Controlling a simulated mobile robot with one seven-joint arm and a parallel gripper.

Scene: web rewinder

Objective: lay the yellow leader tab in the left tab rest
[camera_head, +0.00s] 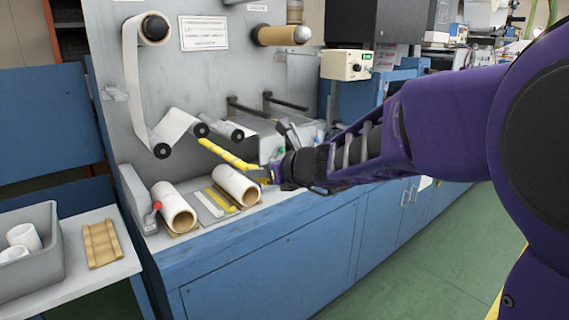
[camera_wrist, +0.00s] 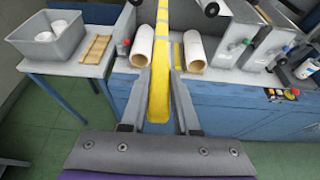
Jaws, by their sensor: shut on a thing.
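The yellow leader tab (camera_head: 228,153) is a long strip running from the small rollers on the grey panel down to my gripper (camera_head: 273,173). In the wrist view the tab (camera_wrist: 160,95) passes lengthwise between the fingers of my gripper (camera_wrist: 158,84), which is shut on it. Between two paper rolls on the bench lie a pale strip (camera_head: 208,204) and a yellow strip (camera_head: 222,199), side by side, apparently at the tab rests. I cannot tell the rests' exact edges. My gripper is above and right of these strips. In the wrist view the held tab partly hides that area.
A left paper roll (camera_head: 174,206) and a right paper roll (camera_head: 237,185) flank the strips. Rollers (camera_head: 161,150) stick out from the panel above. A side table holds a grey bin (camera_head: 30,262) and a wooden rack (camera_head: 101,244). Grey boxes (camera_wrist: 231,47) stand right of the rolls.

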